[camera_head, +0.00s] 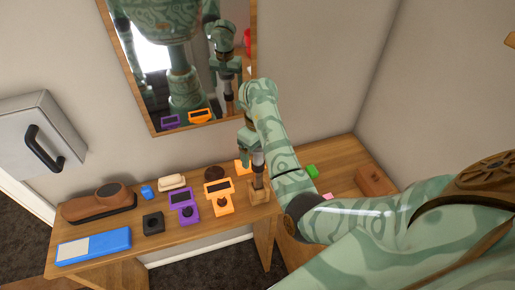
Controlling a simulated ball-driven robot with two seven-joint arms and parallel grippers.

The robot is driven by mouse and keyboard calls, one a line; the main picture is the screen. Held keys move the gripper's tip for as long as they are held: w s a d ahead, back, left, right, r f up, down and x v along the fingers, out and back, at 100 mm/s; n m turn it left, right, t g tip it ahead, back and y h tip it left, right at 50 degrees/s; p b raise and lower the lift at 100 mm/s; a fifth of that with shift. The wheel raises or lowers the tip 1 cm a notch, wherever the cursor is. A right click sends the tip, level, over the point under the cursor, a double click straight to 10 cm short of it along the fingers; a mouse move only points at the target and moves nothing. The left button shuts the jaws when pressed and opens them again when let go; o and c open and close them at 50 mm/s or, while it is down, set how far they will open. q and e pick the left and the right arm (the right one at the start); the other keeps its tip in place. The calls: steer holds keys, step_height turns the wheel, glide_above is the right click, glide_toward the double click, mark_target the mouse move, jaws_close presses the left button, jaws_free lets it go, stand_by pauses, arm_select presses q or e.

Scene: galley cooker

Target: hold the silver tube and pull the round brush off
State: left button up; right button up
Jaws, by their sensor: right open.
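My right gripper (257,163) reaches down from the arm over the back middle of the wooden table. It is open, directly above a small wooden block-like stand (259,194). A narrow grey and dark upright part shows at the gripper; I cannot tell whether it is the silver tube or part of the gripper. The round brush cannot be made out for sure at this size. A dark brown round thing (214,173) lies to the left of the gripper, apart from it. My left gripper is not in view.
On the table (190,236) stand orange (218,197) and purple (184,206) devices, a black block (153,223), a blue-and-white box (94,246), a brown shoe-like thing (98,203), and a brown box (372,179) at right. A mirror (157,131) hangs behind.

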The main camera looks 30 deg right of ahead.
steer(key=c, duration=1.1)
steer(key=o, duration=1.1)
step_height(320, 180, up, 16)
steer(key=p, duration=1.2)
steer(key=shift+d+r, duration=0.15)
